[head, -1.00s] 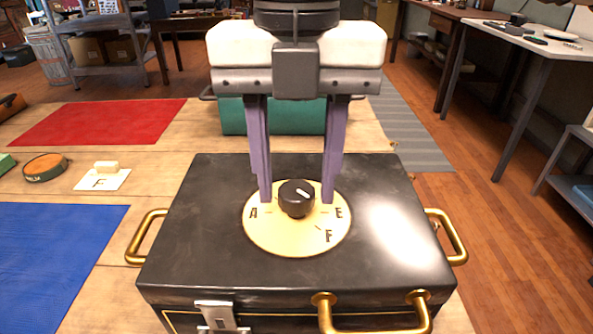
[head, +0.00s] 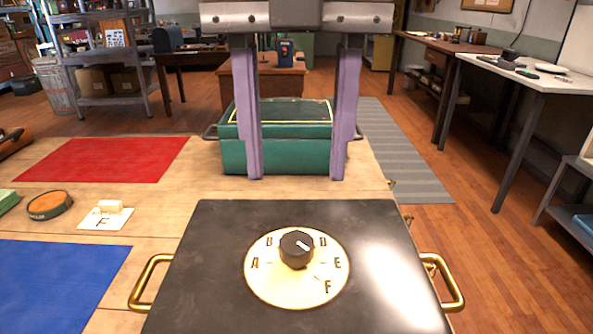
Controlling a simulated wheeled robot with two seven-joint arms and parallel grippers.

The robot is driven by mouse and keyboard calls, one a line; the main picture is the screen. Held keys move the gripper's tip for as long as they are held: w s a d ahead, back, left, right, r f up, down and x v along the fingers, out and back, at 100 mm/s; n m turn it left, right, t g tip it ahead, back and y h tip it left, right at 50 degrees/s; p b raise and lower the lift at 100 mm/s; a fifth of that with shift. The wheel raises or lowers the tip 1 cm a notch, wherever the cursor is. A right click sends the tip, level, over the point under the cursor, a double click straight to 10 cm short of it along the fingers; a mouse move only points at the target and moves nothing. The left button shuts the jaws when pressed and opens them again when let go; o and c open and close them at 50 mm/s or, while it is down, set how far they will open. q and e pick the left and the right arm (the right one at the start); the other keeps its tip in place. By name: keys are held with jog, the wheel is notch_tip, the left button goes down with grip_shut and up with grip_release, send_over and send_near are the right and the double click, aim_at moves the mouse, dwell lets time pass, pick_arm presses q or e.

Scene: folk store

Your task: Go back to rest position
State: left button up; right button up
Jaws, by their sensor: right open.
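My right gripper (head: 297,176) hangs at the top middle of the head view. Its two purple fingers are wide apart with nothing between them. It is raised above and beyond a black box (head: 215,285) with brass side handles. On the box lid is a round cream dial plate (head: 270,288) with letters, among them A, B, D, E and F. A black knob (head: 296,248) sits in the dial's middle, and its white mark points to the upper right, near D. The fingers are clear of the knob. My left gripper is not in view.
A green case (head: 285,155) stands behind the box. A red mat (head: 100,160), a blue mat (head: 60,285), a round tin (head: 50,204) and a white card marked F (head: 95,224) lie to the left. A white-topped table (head: 530,75) stands at the right.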

jog(key=shift+r, duration=0.25)
jog(key=shift+r, duration=0.1)
